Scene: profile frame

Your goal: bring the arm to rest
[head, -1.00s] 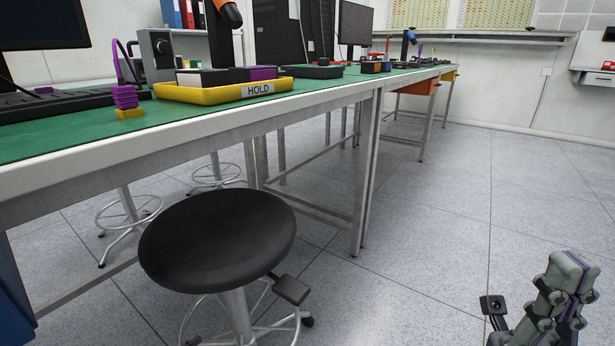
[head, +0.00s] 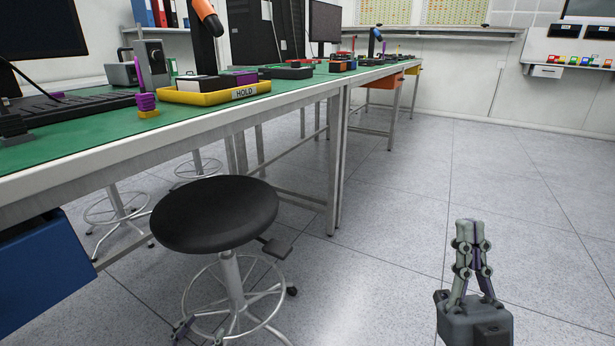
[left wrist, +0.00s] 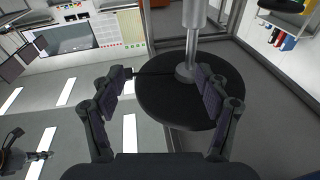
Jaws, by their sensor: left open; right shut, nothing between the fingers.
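My right gripper (head: 473,228) stands upright over the floor at the lower right of the head view, its fingers together and empty. It also shows small at the lower left edge of the left wrist view (left wrist: 38,156). My left gripper (left wrist: 163,78) is open and empty in the left wrist view, fingers spread to either side. The black seat of a stool (left wrist: 185,105) lies beyond its fingers there, the picture being upside down. In the head view, small dark parts at the bottom edge by the stool may be its fingertips; I cannot tell surely.
The stool (head: 215,215) stands in front of the green-topped workbench (head: 100,142). A yellow HOLD tray (head: 205,98) and a purple piece on a yellow base (head: 147,103) are on the bench. A blue cabinet (head: 45,265) is under it. The floor (head: 400,215) at right is clear.

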